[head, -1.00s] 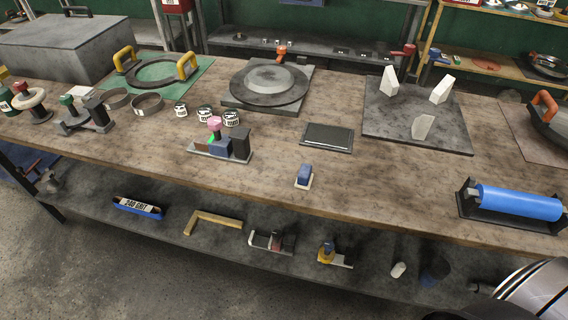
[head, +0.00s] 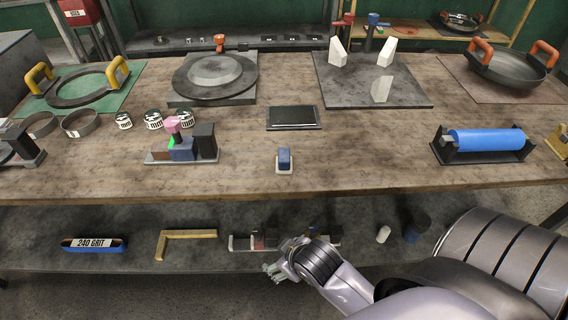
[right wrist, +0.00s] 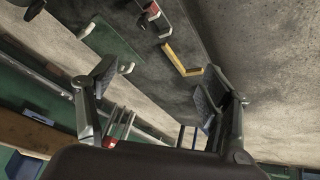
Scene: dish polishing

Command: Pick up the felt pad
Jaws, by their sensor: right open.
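What looks like the felt pad (head: 284,161) is a small off-white pad with a blue block on top. It sits near the front edge of the wooden workbench (head: 340,172), in the middle of the head view. My right gripper (head: 280,266) is below and in front of the bench edge, near the lower shelf, apart from the pad. The right wrist view shows my gripper (right wrist: 157,88) with its two fingers spread and nothing between them. The pad cannot be made out in that view. My left gripper is not in view.
A dark flat tablet-like plate (head: 293,117) lies behind the pad. A caddy with small blocks (head: 183,149) stands to the left, a blue roller on a stand (head: 485,141) to the right. The bench around the pad is clear. The lower shelf (head: 215,215) holds several tools.

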